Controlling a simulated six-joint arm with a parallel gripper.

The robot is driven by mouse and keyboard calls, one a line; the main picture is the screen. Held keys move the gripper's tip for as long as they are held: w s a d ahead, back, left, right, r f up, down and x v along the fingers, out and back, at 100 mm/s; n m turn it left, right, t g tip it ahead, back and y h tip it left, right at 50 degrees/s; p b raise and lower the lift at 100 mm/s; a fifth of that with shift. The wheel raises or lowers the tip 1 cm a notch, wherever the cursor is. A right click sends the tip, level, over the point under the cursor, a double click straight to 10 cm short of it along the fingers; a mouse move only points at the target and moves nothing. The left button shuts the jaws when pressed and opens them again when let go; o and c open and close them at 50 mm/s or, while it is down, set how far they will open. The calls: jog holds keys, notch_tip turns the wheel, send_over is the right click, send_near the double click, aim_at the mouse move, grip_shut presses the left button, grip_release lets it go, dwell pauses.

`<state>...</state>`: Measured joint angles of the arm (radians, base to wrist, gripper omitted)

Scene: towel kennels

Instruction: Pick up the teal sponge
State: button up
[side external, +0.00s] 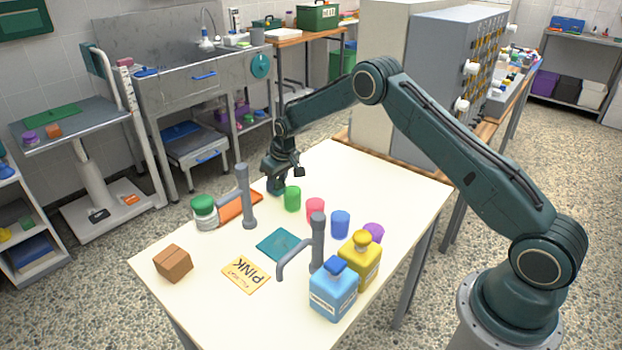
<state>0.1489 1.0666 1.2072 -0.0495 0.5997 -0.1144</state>
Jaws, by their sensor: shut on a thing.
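My gripper (277,176) points down over the far left part of the white table. It is shut on a small dark teal block, which looks like the teal sponge (277,186). The jaws partly hide it, and I cannot tell whether its underside touches the table. A flat teal square (281,245), which looks like a cloth, lies on the table between two grey posts.
Green (292,198), pink (315,210), blue (340,224) and purple (374,233) cups stand right of my gripper.

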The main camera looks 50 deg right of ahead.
aim_at(277, 183)
jog(key=shift+r, duration=0.15)
notch_tip(277, 183, up, 20)
dwell(0.9)
dwell(0.4)
jog(key=shift+o, duration=1.3)
jog(key=shift+c, duration=1)
jog(key=shift+f, duration=0.25)
